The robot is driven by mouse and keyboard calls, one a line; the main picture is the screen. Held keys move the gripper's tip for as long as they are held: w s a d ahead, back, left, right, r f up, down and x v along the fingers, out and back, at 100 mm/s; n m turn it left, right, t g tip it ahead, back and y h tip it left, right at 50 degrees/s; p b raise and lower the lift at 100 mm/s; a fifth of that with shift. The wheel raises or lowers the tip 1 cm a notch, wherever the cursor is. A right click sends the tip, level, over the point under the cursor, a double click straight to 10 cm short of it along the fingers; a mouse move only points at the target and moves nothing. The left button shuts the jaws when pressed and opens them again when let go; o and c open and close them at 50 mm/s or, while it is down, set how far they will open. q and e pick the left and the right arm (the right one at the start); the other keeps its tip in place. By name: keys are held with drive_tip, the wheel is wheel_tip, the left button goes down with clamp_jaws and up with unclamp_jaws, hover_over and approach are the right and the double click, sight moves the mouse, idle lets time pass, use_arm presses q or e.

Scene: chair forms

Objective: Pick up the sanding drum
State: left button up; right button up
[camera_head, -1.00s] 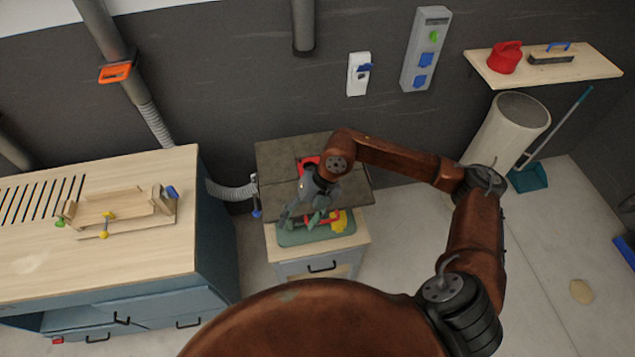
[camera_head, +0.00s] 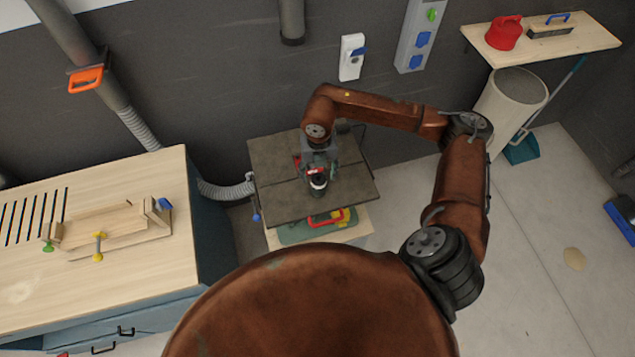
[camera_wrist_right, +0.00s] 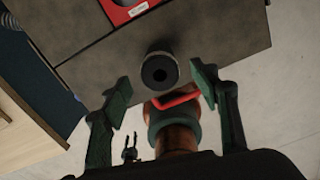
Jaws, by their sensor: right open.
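The sanding drum (camera_head: 318,184) is a short dark cylinder with a pale band near the top in the head view. It stands upright on the dark machine table (camera_head: 283,203), near the table's middle. In the right wrist view the drum (camera_wrist_right: 159,71) shows its round end with a dark central hole. My right gripper (camera_wrist_right: 160,92) is open, with its green fingers spread to either side of the drum's line. The drum appears beyond the fingertips, with nothing held. In the head view the wrist partly hides the fingers.
A red plate (camera_wrist_right: 125,8) is set in the table behind the drum. A red and yellow tool (camera_head: 333,217) sits on a green base below the table's front edge. A wooden workbench (camera_head: 130,270) stands left. Open floor (camera_head: 535,250) lies right.

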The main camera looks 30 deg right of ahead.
sight(319, 179)
wheel_tip(319, 179, down, 3)
drive_tip(key=shift+r+p, duration=0.15)
drive_tip(key=shift+p, duration=0.35)
drive_tip(key=shift+f, duration=0.85)
drive_tip(key=c, duration=1.5)
use_arm(q)
drive_tip(key=shift+w+r, duration=0.8)
drive_tip(key=shift+w, duration=0.2)
use_arm(e)
drive_tip(key=shift+r, duration=0.1)
